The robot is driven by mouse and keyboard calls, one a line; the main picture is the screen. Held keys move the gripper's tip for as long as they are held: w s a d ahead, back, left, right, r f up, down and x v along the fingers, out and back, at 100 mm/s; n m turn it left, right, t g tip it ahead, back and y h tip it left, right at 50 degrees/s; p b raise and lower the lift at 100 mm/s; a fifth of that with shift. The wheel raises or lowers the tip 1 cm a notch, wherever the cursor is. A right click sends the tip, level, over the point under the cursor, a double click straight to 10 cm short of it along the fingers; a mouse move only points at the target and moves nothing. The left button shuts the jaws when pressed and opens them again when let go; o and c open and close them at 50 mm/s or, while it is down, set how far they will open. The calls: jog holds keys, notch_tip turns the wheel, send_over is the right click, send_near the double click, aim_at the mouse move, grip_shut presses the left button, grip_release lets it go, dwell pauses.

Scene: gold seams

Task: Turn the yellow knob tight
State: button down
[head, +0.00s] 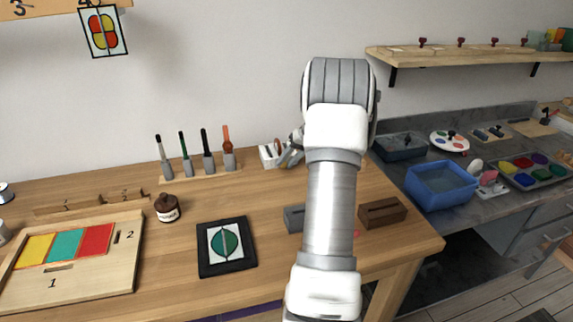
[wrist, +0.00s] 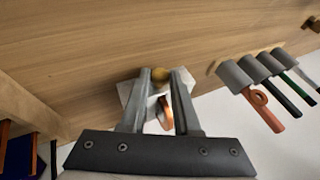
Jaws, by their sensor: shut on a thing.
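The yellow knob (wrist: 161,76) shows between my fingertips in the wrist view, partly covered by them. It is at a small white block (wrist: 125,90), which stands on the wooden table near the wall. The same white block (head: 266,156) shows in the head view, where the knob cannot be made out. My gripper (wrist: 160,74) is shut on the yellow knob. In the head view my gripper (head: 288,155) is at the right side of the block, partly hidden by my arm. A copper-coloured rounded part (wrist: 165,113) shows between my fingers, nearer the wrist camera.
A rack of several handled tools (head: 205,165) stands left of the block. A brown wooden block (head: 382,212) is near the table's right end.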

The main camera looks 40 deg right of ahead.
dwell(0.4)
jog(key=c, duration=0.6)
grip_release()
jog(key=shift+c, duration=0.2)
jog(key=shift+s, duration=0.1)
jog(key=p+v, duration=0.2)
jog(key=v, duration=1.5)
jog(key=shift+s, duration=0.15)
jog(key=shift+r, duration=0.1)
